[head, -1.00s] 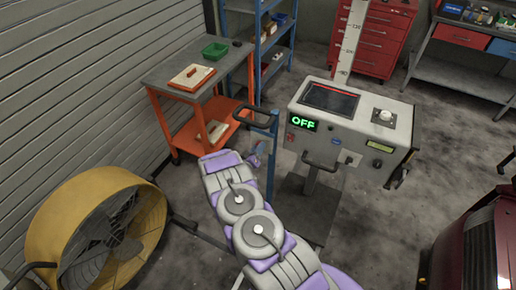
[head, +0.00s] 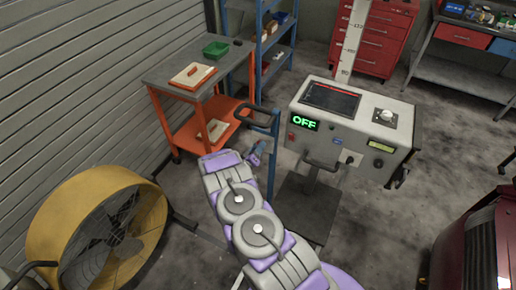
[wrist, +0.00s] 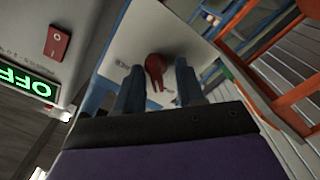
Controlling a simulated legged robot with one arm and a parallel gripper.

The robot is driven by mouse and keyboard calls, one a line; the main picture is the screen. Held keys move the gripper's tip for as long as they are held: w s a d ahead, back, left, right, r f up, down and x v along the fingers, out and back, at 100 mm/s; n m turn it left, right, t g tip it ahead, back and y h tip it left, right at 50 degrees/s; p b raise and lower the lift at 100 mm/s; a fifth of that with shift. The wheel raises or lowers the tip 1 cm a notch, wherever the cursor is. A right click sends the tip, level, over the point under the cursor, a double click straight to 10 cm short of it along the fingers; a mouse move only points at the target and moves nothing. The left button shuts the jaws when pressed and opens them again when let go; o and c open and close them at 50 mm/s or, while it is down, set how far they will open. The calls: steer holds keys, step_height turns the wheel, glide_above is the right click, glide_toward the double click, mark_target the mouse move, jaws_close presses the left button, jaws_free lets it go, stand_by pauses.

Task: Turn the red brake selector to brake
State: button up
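The red brake selector (wrist: 156,70) shows in the wrist view on a pale plate (wrist: 136,40), with small markings beside it that I cannot read. My gripper (wrist: 158,82) is open. Its two dark blue fingers stand apart, with the selector seen between them and a small gap on each side. I cannot tell how far the fingertips are from the plate. In the head view my gripper (head: 257,153) is by the blue post at the console's left, and the selector is hidden.
The grey console (head: 345,122) has a green OFF display (head: 304,122), a red rocker switch (head: 291,136) and a pale knob (head: 385,116). An orange-framed cart (head: 190,75) stands behind to the left. A yellow drum fan (head: 95,235) is at the front left.

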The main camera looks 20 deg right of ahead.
steer(key=shift+s, duration=0.1)
steer(key=v, duration=1.7)
steer(key=shift+p, duration=0.45)
steer(key=shift+a, duration=0.2)
